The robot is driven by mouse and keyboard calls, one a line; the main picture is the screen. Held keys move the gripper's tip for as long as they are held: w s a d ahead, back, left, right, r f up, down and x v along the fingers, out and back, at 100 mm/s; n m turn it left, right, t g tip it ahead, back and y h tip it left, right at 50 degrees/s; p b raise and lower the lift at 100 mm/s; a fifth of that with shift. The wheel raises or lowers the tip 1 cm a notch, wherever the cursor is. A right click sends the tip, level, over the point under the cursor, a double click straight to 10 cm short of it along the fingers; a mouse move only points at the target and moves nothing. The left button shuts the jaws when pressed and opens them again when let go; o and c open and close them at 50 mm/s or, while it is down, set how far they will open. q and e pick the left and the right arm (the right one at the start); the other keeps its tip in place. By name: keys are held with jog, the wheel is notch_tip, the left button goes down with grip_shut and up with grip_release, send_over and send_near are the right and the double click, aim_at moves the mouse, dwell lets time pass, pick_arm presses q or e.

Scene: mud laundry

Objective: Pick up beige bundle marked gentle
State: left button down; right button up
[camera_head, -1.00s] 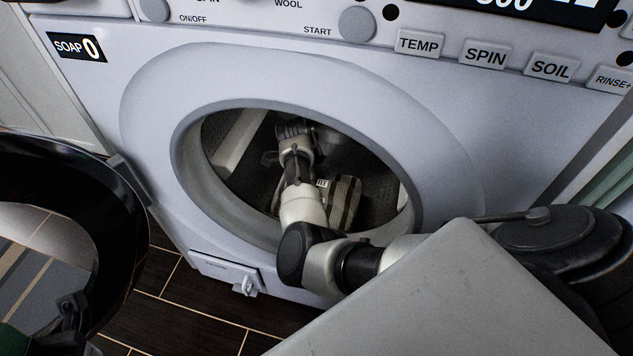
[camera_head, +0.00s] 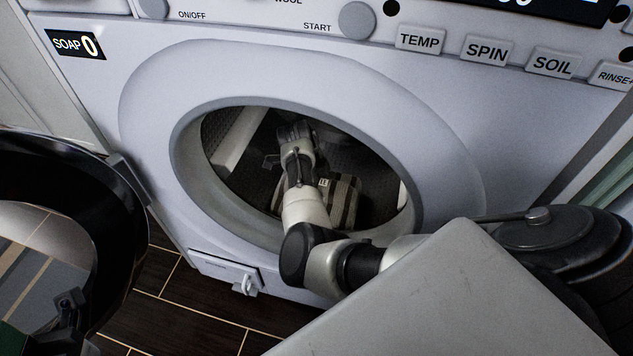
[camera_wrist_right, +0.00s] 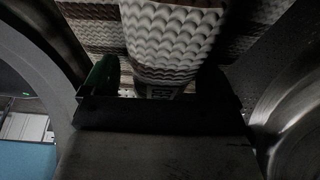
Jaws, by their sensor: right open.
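A beige and brown striped bundle (camera_head: 345,202) with a small pale label lies low in the washer drum, partly hidden behind my right arm in the head view. My right gripper (camera_head: 292,132) is inside the drum; its fingers are hard to make out in the head view. In the right wrist view, the open jaws (camera_wrist_right: 160,85) have a pale, wavy-textured bundle (camera_wrist_right: 172,42) between the fingers, with a label close to the palm. I cannot read the label or tell whether the fingers touch the cloth.
The dark open door (camera_head: 118,215) stands at the left. Dark floor tiles (camera_head: 205,318) show below the washer. The perforated drum wall (camera_head: 360,150) is behind the bundle.

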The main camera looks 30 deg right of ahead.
jog(key=c, duration=1.6)
